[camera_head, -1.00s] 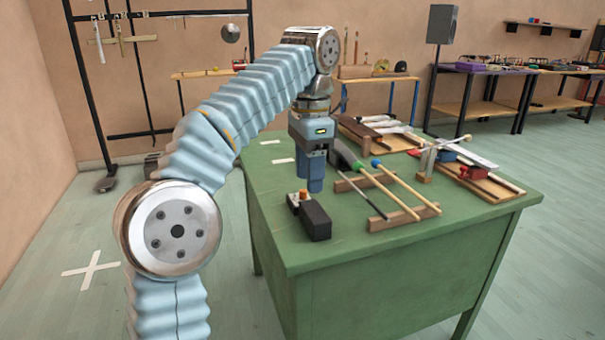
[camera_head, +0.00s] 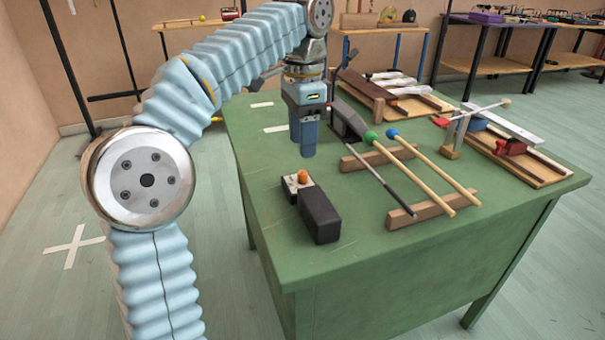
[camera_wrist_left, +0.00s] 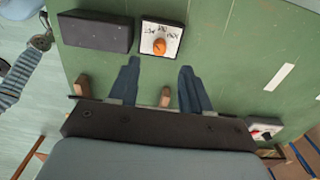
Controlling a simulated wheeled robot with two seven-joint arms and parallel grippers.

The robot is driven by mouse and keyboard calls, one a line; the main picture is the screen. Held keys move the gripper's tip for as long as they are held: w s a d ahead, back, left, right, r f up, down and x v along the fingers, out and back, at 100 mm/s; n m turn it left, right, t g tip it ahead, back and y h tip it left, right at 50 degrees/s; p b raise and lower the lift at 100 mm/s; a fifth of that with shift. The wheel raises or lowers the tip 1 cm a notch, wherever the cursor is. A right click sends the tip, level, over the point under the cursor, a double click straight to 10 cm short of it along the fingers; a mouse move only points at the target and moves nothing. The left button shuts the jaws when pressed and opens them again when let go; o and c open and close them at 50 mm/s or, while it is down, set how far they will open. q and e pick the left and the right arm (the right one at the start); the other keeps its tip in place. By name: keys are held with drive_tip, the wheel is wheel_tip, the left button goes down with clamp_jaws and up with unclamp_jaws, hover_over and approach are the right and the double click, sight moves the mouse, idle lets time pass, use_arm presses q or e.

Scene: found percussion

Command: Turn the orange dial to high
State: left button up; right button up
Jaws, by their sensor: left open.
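The orange dial (camera_head: 303,176) sits on a small box with a white face on the green table, left of centre in the head view. In the left wrist view the dial (camera_wrist_left: 160,46) is seen from above on its white plate, with small markings around it; its exact setting is hard to read. My left gripper (camera_head: 308,152) points down behind the dial in the head view, apart from it. In the wrist view its two fingers (camera_wrist_left: 158,72) are spread and empty, with the dial just past their tips. My right gripper is not in view.
A black box (camera_head: 319,217) stands right beside the dial box. Mallets with green and blue heads (camera_head: 430,173) lie on wooden rests (camera_head: 428,214) to the right. More percussion pieces stand on the table's right side. The green table's (camera_head: 258,203) left and front parts are clear.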

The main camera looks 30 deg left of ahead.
sight(302, 172)
use_arm(q)
wheel_tip(302, 172, down, 7)
drive_tip(key=shift+b, duration=0.8)
drive_tip(key=shift+c, duration=0.3)
clamp_jaws()
